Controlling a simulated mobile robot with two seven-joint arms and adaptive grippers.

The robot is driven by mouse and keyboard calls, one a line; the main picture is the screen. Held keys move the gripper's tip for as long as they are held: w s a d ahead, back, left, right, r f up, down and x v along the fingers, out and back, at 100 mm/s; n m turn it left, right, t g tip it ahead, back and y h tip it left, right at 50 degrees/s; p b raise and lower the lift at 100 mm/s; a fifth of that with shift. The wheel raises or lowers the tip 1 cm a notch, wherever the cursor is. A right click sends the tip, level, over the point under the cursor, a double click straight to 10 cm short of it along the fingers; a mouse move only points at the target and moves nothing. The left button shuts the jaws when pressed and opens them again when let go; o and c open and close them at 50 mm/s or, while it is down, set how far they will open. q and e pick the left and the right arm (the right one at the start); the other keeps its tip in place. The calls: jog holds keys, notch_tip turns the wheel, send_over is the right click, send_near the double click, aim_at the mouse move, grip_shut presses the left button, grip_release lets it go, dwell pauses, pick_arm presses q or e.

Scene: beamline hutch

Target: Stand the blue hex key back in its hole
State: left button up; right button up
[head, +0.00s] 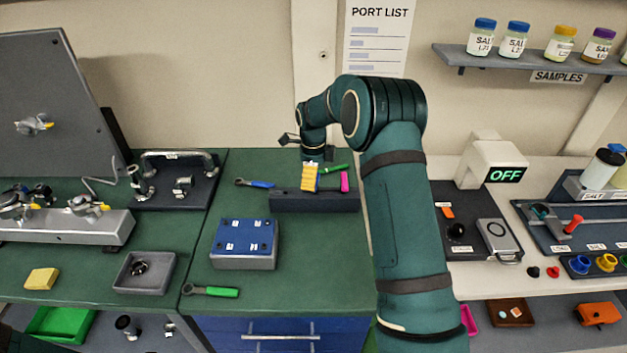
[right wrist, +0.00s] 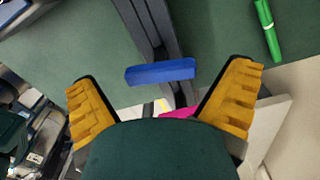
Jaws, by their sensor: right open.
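A blue hex key (right wrist: 160,72) shows in the right wrist view as a blue bar crosswise over the dark rack (right wrist: 143,25). How deep it sits, or whether it is upright, I cannot tell. In the head view it is hidden by my right gripper (head: 310,184), whose orange fingers are low over the rack (head: 300,202). The right gripper is open. Its fingers lie to either side of the blue bar, apart from it. A pink handle (head: 344,181) stands at the rack's right end; it also shows partly in the right wrist view (right wrist: 178,112). My left gripper is not in view.
A green tool (head: 335,169) lies behind the rack. A blue-handled tool (head: 258,184) lies behind the rack's left end. A blue-topped box (head: 244,262) stands in front of the rack, and a green-handled tool (head: 216,291) lies near the bench's front edge.

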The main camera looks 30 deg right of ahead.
notch_tip(320, 180, up, 10)
jog(key=shift+r, duration=0.15)
